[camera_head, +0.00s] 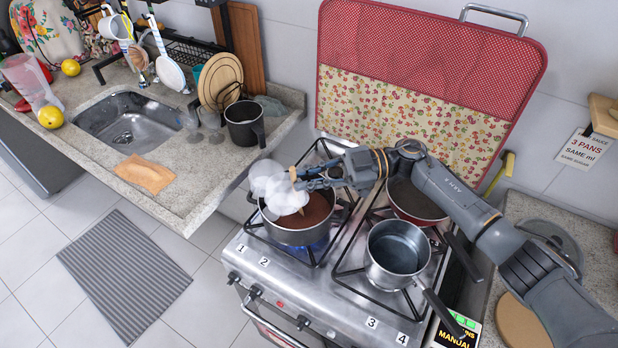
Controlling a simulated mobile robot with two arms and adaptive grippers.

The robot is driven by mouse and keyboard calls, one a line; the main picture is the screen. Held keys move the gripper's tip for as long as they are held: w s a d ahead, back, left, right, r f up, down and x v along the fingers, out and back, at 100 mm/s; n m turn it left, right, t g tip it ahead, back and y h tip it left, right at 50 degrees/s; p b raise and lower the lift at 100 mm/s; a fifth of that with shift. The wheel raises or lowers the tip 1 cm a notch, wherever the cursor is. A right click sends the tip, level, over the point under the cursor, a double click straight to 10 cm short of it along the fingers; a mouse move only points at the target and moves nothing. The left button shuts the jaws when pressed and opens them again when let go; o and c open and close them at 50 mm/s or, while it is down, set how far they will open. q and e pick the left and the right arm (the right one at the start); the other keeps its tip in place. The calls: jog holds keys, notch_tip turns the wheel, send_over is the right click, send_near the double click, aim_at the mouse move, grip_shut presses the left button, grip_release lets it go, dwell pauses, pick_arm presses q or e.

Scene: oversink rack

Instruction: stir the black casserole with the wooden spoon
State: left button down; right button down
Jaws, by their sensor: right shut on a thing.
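My right gripper (308,180) is over the casserole, shut on the wooden spoon (293,174). Only the tan top end of the spoon shows clearly above the fingers. Its lower part goes down toward the brown food and is mostly hidden by white steam (272,184). My left gripper is not in view.
A grey saucepan (398,249) stands at the front right burner and a red pan (418,200) behind it. A red patterned cover (430,50) stands upright behind the stove. The counter (190,190) with the sink and a dark pot (243,128) lies left.

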jog(key=shift+r, duration=0.15)
notch_tip(320, 180, up, 10)
jog(key=p, duration=0.8)
jog(key=shift+f, duration=0.2)
dwell(0.6)
notch_tip(320, 180, up, 4)
dwell(0.4)
